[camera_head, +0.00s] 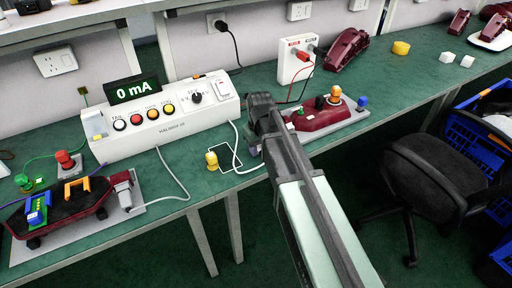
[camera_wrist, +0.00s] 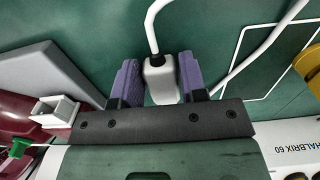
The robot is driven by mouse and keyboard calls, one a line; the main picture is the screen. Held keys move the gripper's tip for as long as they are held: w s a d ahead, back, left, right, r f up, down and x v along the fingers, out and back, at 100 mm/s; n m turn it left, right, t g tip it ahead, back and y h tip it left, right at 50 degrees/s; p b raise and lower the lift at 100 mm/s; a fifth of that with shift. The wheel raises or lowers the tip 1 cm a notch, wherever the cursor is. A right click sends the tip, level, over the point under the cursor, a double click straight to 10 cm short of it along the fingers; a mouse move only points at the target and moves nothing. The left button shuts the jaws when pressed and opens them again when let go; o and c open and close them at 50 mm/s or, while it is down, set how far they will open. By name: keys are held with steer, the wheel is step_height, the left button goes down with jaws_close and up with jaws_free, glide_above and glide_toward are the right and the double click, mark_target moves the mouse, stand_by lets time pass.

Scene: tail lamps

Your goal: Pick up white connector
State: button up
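The white connector (camera_wrist: 161,80) lies between the two purple fingers of my gripper (camera_wrist: 157,82) in the wrist view, with its white cable running away from the far end. The fingers flank it closely on both sides, and I cannot tell whether they press on it. In the head view my gripper (camera_head: 262,140) is low over the green table between the white tester and the red tail lamp (camera_head: 322,115). My arm partly hides this spot. The connector is too small and covered to make out clearly there.
The white tester box (camera_head: 160,121) with a 0 mA display stands to the left. A yellow part (camera_head: 211,160) stands by a white outline on the table. Another lamp (camera_head: 65,205) lies on a grey plate at far left. A black chair (camera_head: 430,170) stands right.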

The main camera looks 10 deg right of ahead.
mark_target(259, 147)
steer(key=c, duration=0.6)
steer(key=shift+o, duration=0.2)
step_height(259, 147, up, 20)
steer(key=p, duration=2)
